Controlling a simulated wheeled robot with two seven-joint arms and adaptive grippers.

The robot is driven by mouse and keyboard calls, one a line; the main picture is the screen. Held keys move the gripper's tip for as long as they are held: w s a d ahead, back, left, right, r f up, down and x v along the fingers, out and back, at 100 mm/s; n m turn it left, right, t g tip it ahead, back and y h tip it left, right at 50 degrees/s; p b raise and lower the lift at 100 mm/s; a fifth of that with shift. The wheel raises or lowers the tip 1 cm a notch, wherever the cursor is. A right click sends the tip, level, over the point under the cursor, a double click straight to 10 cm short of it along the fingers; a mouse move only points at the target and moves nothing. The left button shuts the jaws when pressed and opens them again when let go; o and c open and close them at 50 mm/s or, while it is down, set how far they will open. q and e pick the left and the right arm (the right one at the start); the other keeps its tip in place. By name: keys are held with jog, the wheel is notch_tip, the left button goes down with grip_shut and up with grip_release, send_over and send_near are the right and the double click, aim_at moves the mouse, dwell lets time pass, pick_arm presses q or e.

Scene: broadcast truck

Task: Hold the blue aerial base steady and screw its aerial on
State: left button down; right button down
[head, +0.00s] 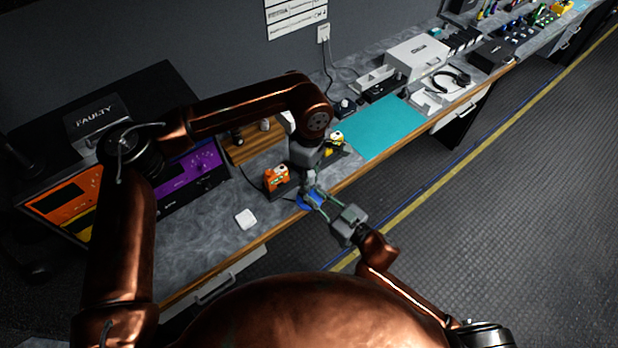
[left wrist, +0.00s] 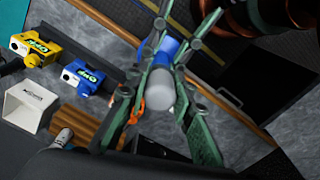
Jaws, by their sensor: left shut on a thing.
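The blue aerial base (head: 309,200) shows between my two grippers by the bench's front edge, and in the left wrist view (left wrist: 168,47). A thick grey, round-ended cylinder, which looks like the aerial (left wrist: 159,92), lines up with it on the side nearer that camera. My left gripper (head: 311,188) comes down from above and is shut on the aerial, its green fingers on both sides. My right gripper (head: 322,202) comes in from the lower right, its fingers closed around the blue base. The fingers hide the joint between aerial and base, so I cannot tell how far they are threaded.
An orange device (head: 276,178) stands on the bench beside the grippers, a yellow one (head: 335,141) behind. A blue device (left wrist: 83,77) shows in the left wrist view. Floor in front is clear.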

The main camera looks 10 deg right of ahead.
pick_arm(q)
jog(key=m, duration=0.7)
jog(key=c, duration=1.6)
grip_release()
notch_tip(320, 180, up, 12)
jog(key=shift+s, duration=0.1)
jog(key=shift+d, duration=0.1)
